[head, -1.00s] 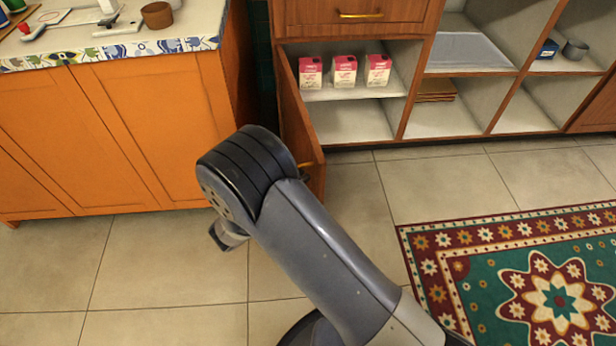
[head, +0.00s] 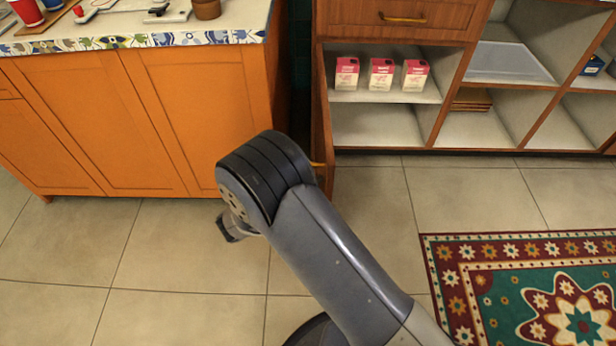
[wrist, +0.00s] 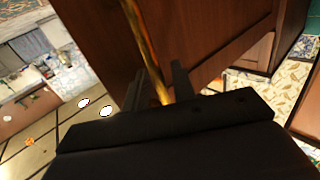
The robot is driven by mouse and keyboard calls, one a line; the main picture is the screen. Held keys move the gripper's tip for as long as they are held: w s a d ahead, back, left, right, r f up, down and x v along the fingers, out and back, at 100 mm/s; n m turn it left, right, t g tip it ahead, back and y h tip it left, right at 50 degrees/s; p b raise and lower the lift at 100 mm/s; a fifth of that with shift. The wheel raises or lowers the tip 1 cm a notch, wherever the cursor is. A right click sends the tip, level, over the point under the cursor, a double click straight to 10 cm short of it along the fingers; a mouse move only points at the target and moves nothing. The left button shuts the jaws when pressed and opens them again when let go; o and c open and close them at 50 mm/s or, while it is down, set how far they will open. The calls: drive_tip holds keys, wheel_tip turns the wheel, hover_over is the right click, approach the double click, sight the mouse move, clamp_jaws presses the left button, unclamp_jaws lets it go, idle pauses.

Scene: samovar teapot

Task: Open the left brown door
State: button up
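The left brown door (head: 323,130) stands swung out from the brown cabinet and appears nearly edge-on in the head view. Its brass handle (head: 318,165) shows partly beside my arm. In the wrist view the brown door panel (wrist: 215,35) fills the upper middle, and the long brass handle (wrist: 146,50) runs down between the two dark fingers of my gripper (wrist: 156,87). The fingers are close on either side of the handle and look shut on it.
An orange cabinet (head: 130,120) with a patterned counter edge stands close left of the door. The brown shelves hold pink-and-white cartons (head: 381,74). A patterned rug (head: 540,290) lies at the right on the tiled floor.

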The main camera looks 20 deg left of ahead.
drive_tip(key=p+v, duration=0.2)
drive_tip(key=v, duration=0.8)
drive_tip(key=shift+s+a, duration=0.25)
drive_tip(key=shift+s, duration=0.1)
drive_tip(key=b+x, duration=0.2)
drive_tip(key=x, duration=0.8)
drive_tip(key=shift+w+d, duration=0.1)
drive_tip(key=shift+w, duration=0.05)
drive_tip(key=shift+w+d, duration=0.25)
drive_tip(key=shift+d, duration=0.1)
